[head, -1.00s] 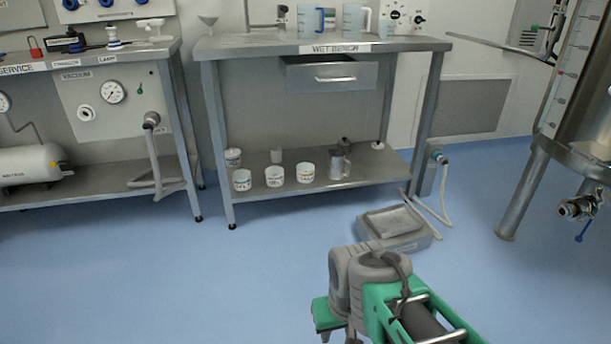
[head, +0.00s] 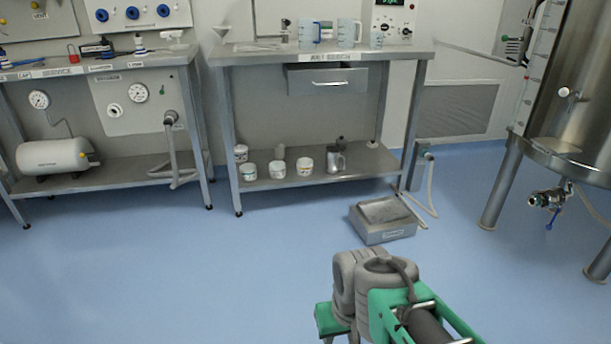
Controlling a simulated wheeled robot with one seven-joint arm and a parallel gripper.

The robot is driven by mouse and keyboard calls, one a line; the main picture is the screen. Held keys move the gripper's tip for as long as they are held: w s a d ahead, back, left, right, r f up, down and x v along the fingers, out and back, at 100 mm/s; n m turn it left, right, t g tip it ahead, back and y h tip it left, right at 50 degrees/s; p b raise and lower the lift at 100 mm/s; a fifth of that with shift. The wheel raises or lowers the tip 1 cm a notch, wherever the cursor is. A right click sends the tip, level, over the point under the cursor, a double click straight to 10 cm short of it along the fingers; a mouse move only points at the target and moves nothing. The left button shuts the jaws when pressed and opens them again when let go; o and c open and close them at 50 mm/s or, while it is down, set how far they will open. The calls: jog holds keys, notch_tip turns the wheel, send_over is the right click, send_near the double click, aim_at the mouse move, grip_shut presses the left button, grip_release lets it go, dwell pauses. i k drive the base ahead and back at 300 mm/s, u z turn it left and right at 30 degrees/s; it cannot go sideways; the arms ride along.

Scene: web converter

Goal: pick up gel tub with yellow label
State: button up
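Several small white tubs stand on the lower shelf of the wet bench. The right one of the front row, a white tub (head: 306,168), shows a yellowish mark on its label; it is small and the text is not readable. My arm is in the foreground at the lower right of the head view, well short of the bench. My gripper's fingertips do not show, so I cannot see whether it holds anything. The tub stands upright, apart from my arm.
The wet bench (head: 225,60) has a drawer (head: 328,80) above the shelf. A metal cup (head: 336,160) stands right of the tubs. A grey box (head: 384,222) sits on the floor at the bench's front right. A steel tank (head: 575,110) stands right.

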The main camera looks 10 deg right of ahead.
aim_at(305, 167)
jog(key=u, duration=0.6)
jog(key=i, duration=0.8)
jog(key=u, duration=0.55)
jog(key=i, duration=1)
jog(key=z, duration=1.05)
jog(key=i, duration=1.55)
jog(key=z, duration=0.15)
